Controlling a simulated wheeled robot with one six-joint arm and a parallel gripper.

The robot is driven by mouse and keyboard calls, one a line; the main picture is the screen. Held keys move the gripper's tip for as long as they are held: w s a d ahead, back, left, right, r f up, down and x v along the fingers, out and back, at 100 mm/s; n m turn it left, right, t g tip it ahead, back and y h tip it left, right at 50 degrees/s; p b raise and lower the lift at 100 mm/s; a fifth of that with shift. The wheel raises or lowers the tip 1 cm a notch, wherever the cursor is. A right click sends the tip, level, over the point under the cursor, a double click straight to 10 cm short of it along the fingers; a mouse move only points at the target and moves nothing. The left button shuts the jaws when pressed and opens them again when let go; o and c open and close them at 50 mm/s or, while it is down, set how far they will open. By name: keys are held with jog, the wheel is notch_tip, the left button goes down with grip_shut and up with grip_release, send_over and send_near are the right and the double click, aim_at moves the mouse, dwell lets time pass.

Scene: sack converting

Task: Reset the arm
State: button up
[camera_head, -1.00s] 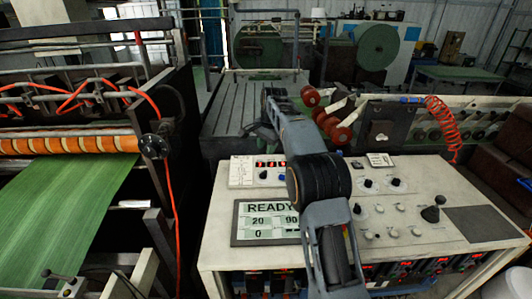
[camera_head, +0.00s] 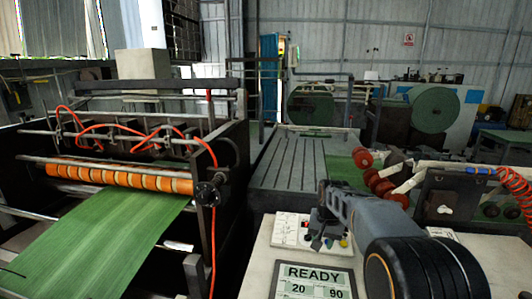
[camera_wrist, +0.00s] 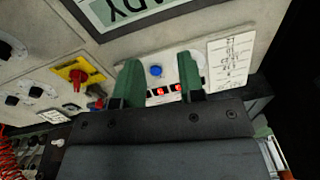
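My gripper (camera_wrist: 157,62) is open in the wrist view. Its two green fingers stand apart with nothing between them, over the control panel. In the head view my gripper (camera_head: 322,232) is small and dark, at the panel's far left part beside the row of buttons. The control panel (camera_head: 262,262) is a pale console top with a READY display (camera_head: 313,280). In the wrist view a blue button (camera_wrist: 155,71) shows between the fingers, with lit red digits below it. Whether the fingertips touch the panel cannot be told.
A red knob on a yellow plate (camera_wrist: 80,75) lies left of the fingers in the wrist view. A machine with an orange-banded roller (camera_head: 120,178) and green sheet (camera_head: 100,235) stands at left. Red rollers (camera_head: 380,183) stand behind the console. A grey slatted bed (camera_head: 290,165) lies beyond.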

jog(key=s+r+n+t, duration=0.2)
jog(key=s+n, duration=0.1)
jog(key=s, duration=2)
jog(key=shift+s+a+n+t, duration=0.25)
jog(key=shift+a+n+t, duration=0.1)
jog(key=shift+n+t, duration=0.05)
